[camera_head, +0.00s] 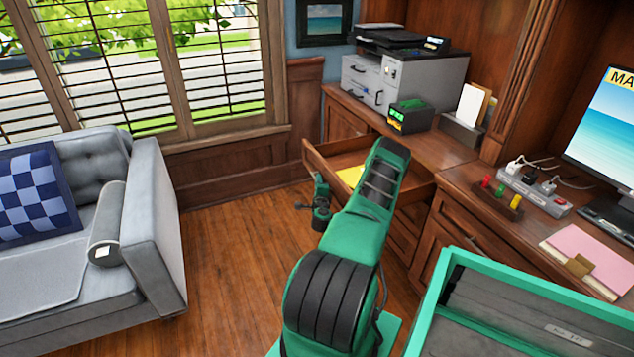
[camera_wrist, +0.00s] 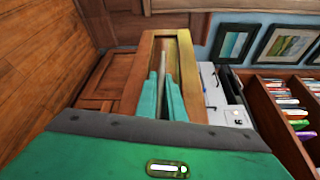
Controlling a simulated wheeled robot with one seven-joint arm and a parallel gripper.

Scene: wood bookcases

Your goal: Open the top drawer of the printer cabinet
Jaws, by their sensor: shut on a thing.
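The wood printer cabinet (camera_head: 346,118) stands against the back wall with the printer (camera_head: 426,88) on top. Its top drawer (camera_head: 350,147) is pulled well out, and something yellow (camera_head: 350,175) lies inside. My arm covers part of the drawer and the cabinet front. In the wrist view, the wood drawer front (camera_wrist: 191,80) is straight ahead. The teal fingers of my gripper (camera_wrist: 161,88) are closed around its slim grey handle bar (camera_wrist: 162,66). In the head view, the fingers' hold on the handle is hidden.
A grey sofa (camera_head: 155,220) stands at the left, with clear wood floor (camera_head: 230,250) between it and the cabinet. A desk (camera_head: 475,190) with a power strip (camera_head: 533,190) and a pink folder (camera_head: 590,255) runs along the right. A small black-and-green box (camera_head: 409,117) sits before the printer.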

